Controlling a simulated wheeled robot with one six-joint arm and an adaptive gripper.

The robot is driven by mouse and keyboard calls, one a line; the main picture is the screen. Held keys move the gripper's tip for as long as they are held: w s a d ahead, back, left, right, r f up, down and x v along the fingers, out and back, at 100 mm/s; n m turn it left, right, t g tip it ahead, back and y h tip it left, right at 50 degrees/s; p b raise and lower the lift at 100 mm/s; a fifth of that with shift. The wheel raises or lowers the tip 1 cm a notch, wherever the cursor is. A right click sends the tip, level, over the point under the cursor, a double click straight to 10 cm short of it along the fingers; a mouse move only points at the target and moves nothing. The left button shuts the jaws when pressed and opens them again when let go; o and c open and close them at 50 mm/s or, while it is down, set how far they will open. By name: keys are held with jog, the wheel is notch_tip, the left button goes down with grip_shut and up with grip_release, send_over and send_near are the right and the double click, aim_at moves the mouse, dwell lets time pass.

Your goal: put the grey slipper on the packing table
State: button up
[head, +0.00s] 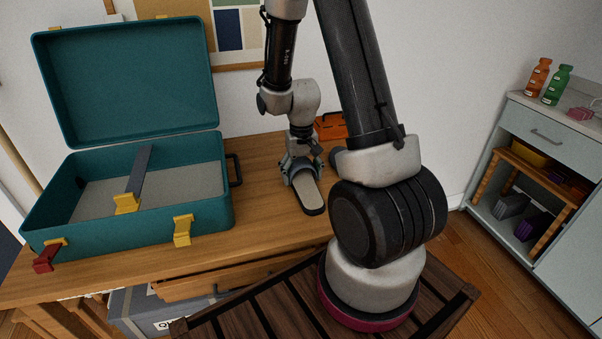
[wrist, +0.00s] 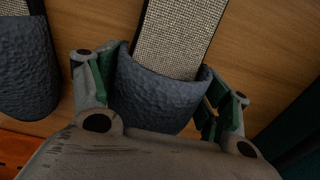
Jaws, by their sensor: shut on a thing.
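The grey slipper (head: 309,194), with a pale insole and dark edge, is at the right part of the wooden table (head: 262,205). My gripper (head: 300,167) is shut on its toe end from above. In the wrist view the slipper's blue-grey toe (wrist: 155,98) sits between the two fingers, with its woven insole (wrist: 182,35) reaching up the picture. The slipper lies flat on or just above the wood; I cannot tell which. A second, matching slipper (wrist: 27,72) lies beside it at the left of the wrist view.
An open teal suitcase (head: 130,232) with yellow latches takes up the table's left. An orange object (head: 330,127) sits behind my gripper. A slatted wooden surface (head: 270,305) is in front. A pale cabinet (head: 545,150) with bottles stands at right.

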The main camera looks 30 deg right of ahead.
jog(key=o, duration=1.1)
notch_tip(320, 180, up, 12)
notch_tip(320, 180, up, 7)
jog(key=t, duration=0.1)
send_over(302, 165)
jog(key=s+a, duration=0.1)
jog(key=s, duration=0.2)
jog(key=s+a+r+n+t, duration=0.2)
jog(key=s+r, duration=0.8)
jog(key=s, duration=0.5)
jog(key=shift+a+n+t, duration=0.35)
jog(key=shift+n+t, duration=0.25)
